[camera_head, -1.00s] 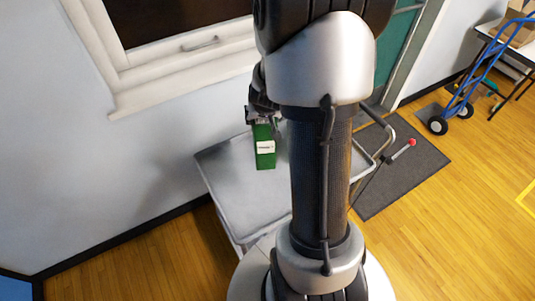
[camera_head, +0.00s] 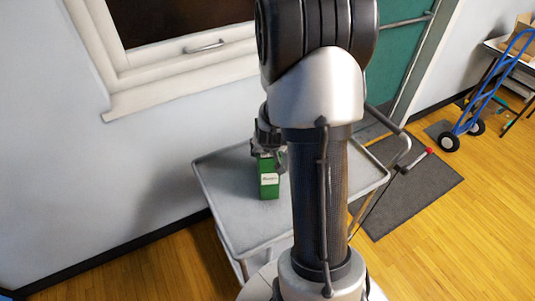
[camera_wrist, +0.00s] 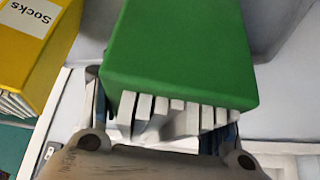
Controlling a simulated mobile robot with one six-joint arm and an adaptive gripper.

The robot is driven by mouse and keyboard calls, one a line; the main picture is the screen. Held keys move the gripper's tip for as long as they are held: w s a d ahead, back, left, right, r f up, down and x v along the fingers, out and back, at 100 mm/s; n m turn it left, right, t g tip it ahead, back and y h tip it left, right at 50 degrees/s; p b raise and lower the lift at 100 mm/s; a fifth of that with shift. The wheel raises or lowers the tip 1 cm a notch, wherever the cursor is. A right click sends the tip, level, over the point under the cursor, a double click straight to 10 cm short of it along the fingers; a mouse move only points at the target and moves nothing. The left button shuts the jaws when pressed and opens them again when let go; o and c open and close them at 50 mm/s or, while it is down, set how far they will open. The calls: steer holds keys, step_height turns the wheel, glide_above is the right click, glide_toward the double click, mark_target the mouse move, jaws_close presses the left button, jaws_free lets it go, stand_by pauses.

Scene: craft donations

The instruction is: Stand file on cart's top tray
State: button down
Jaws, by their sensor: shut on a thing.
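A green file (camera_head: 269,186) with a white label stands roughly upright over the cart's grey top tray (camera_head: 235,215). My gripper (camera_head: 268,150) is above it and shut on its upper part. I cannot tell whether the file's base touches the tray. In the wrist view the green file (camera_wrist: 185,55) fills the middle, with white page edges facing my gripper (camera_wrist: 165,145). My arm hides the right part of the tray in the head view.
A yellow file (camera_wrist: 35,45) labelled Socks shows at the wrist view's left. A window (camera_head: 185,50) and wall back the cart. A cart handle (camera_head: 400,150), a dark mat (camera_head: 425,190) and a blue hand truck (camera_head: 490,95) lie to the right. The tray's left part is clear.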

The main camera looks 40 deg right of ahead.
steer(key=shift+w+f, duration=0.1)
steer(key=shift+f, duration=0.6)
steer(key=c, duration=0.6)
jaws_free()
steer(key=shift+f, duration=0.1)
